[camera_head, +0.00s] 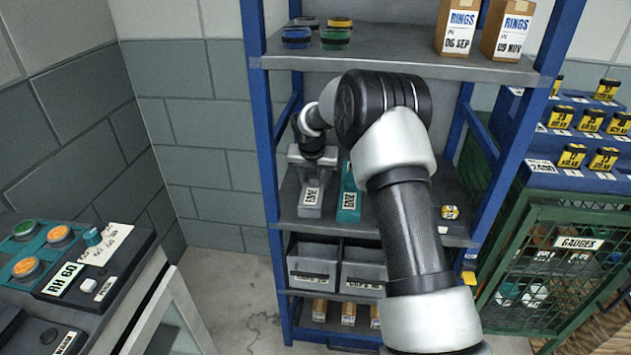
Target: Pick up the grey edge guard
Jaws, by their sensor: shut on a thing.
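The grey edge guard (311,205) stands on the middle shelf of the blue-framed rack, with a white label on its front face. My gripper (313,160) is above and behind its labelled front, shut on its upper part. The fingertips are small and partly hidden, so the exact grip is hard to see. I cannot tell whether the guard still touches the shelf. A similar teal guard (349,203) with a white label stands close on its right, partly behind my arm.
The middle shelf (425,226) also holds a small yellow item (450,212) at the right. Grey bins (313,264) sit below. The upper shelf (395,55) carries pots and ring boxes (509,30). A control panel (70,270) is at the left, a green mesh cage (555,265) at the right.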

